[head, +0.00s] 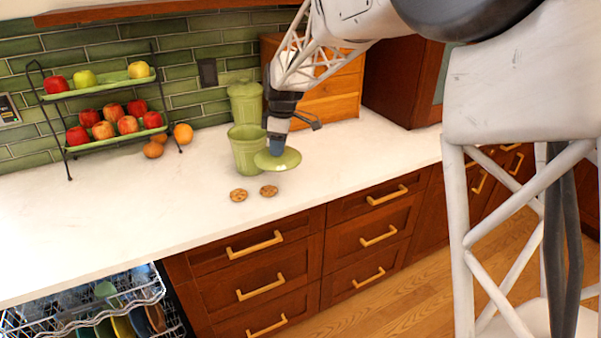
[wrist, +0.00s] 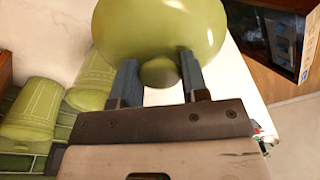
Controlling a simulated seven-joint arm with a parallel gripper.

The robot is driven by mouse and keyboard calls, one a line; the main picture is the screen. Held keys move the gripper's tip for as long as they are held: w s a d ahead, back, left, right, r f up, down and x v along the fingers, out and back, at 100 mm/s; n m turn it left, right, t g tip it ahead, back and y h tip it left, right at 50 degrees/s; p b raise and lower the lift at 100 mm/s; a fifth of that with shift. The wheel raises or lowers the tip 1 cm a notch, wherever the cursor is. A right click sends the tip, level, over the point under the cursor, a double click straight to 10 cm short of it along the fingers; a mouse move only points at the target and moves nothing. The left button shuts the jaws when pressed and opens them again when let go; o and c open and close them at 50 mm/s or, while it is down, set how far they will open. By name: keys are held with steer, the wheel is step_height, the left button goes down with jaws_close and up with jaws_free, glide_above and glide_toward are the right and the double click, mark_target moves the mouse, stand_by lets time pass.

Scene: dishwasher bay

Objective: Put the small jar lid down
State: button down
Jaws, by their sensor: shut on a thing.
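The small jar lid (head: 285,160) is a round green disc with a knob. My gripper (head: 277,147) points down and is shut on the lid's knob. In the wrist view the two blue fingers of my gripper (wrist: 158,72) sit on either side of the knob, and the lid (wrist: 160,28) spreads beyond them. The lid is roughly level, over the counter just right of an open green jar (head: 247,155). I cannot tell whether it touches the counter or the jar.
A taller green jar (head: 245,101) with its lid on stands behind the open one. Two cookies (head: 238,195) (head: 269,191) lie in front on the white counter (head: 130,215). A wooden drawer box (head: 335,97) stands behind. A fruit rack (head: 110,105) is at left. Counter to the right is clear.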

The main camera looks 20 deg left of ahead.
steer(key=d+f, duration=0.8)
steer(key=d, duration=0.3)
steer(key=shift+s+d, duration=0.25)
steer(key=shift+s, duration=0.15)
steer(key=w+a, duration=0.2)
steer(key=w, duration=0.2)
steer(key=w+a+f, duration=0.1)
steer(key=w+a, duration=0.2)
steer(key=w, duration=0.2)
steer(key=w+a, duration=0.2)
steer(key=w, duration=0.3)
steer(key=shift+w+a+f, duration=0.1)
steer(key=shift+a+f, duration=0.2)
steer(key=shift+a, duration=0.05)
steer(key=shift+f, duration=1.75)
steer(key=shift+f, duration=0.15)
steer(key=c, duration=0.6)
jaws_free()
